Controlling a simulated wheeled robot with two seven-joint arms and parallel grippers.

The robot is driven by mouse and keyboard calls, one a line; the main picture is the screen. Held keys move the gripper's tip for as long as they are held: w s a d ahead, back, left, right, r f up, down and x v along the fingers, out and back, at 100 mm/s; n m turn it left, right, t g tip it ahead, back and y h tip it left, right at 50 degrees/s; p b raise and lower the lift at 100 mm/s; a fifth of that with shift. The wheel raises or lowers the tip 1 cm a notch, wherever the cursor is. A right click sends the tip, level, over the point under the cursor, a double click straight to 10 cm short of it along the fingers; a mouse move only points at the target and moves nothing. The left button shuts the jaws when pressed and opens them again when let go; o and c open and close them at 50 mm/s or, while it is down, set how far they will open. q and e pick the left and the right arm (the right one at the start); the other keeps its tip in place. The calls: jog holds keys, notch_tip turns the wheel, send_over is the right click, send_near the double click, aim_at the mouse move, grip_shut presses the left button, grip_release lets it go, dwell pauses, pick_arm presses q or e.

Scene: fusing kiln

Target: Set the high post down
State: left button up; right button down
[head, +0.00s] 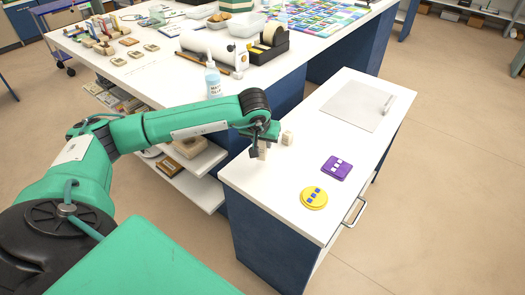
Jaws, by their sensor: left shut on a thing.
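My left gripper (262,146) points down over the near left corner of the white-topped cabinet. It is shut on a pale beige post (263,152), which is upright. The gripper hides the upper part of the post, and I cannot tell whether its foot touches the white top (270,185). A second, shorter-looking pale post (288,138) stands on the same top just to the right of the gripper. My right gripper is out of view.
On the cabinet top lie a yellow disc (314,198), a purple square (336,168) and a pale sheet (355,106) with a white roll at its edge. A bottle (213,80) stands on the large worktable's near edge. Clear room lies between the posts and the discs.

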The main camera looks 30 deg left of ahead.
aim_at(262, 151)
pick_arm(q)
notch_tip(262, 151, down, 4)
jog(key=shift+f, duration=0.1)
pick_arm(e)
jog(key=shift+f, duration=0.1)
pick_arm(q)
jog(key=shift+f, duration=0.1)
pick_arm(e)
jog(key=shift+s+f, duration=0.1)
pick_arm(q)
jog(key=o, duration=1)
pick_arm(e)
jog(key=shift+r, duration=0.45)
